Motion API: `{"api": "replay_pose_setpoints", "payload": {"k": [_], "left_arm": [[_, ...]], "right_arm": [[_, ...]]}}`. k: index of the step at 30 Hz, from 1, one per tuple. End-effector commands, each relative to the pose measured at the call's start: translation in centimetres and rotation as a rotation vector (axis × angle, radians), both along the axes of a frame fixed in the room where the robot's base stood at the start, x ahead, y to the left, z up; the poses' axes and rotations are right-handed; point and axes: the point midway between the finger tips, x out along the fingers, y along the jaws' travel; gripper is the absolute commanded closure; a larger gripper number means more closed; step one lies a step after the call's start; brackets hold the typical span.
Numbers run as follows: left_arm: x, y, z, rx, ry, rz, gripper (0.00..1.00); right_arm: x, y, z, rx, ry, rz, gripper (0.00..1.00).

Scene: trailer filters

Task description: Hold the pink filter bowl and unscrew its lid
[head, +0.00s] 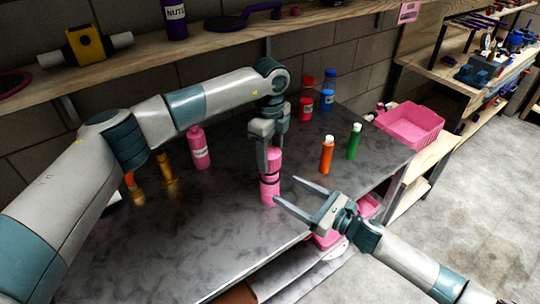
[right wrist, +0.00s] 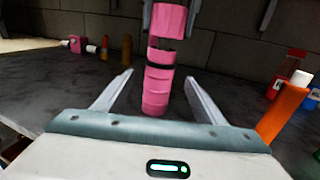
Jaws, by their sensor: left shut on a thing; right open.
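The pink filter bowl (head: 269,189) is upright over the metal table near its front edge; I cannot tell whether it touches the table. My left gripper (head: 271,158) comes from above and is shut around the lid. In the right wrist view, the bowl (right wrist: 158,90) and lid (right wrist: 167,20) line up in one column. My right gripper (head: 285,189) is open and empty, its fingertips pointing at the bowl from the right. The bowl appears between the fingers in the wrist view, just ahead of them.
An orange bottle (head: 327,155) and a green bottle (head: 354,141) stand right of the bowl. A pink bottle (head: 198,148) stands to the left. Red and blue containers (head: 327,98) are at the back. A pink bin (head: 410,123) is at right. A shelf (head: 215,40) runs above.

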Motion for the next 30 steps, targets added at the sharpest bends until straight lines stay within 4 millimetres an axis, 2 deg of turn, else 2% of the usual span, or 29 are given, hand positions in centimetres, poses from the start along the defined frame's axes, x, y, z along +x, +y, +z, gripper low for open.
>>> {"api": "replay_pose_setpoints", "payload": {"k": [3,9,23,30], "left_arm": [[0.0,0.0,-0.7,0.0,0.0,0.0,0.79],[0.0,0.0,-1.1,0.0,0.0,0.0,0.79],[0.0,0.0,-1.0,0.0,0.0,0.0,0.79],[0.1,0.0,0.2,-0.001,-0.002,0.0,0.79]], "right_arm": [[-1.2,-1.5,-0.3,-0.001,0.001,0.0,0.35],[-2.2,-2.8,-0.1,0.001,0.001,0.001,0.35],[-2.3,-3.0,0.0,0.001,0.001,0.001,0.35],[-2.3,-3.0,0.0,0.001,0.001,0.001,0.35]]}}
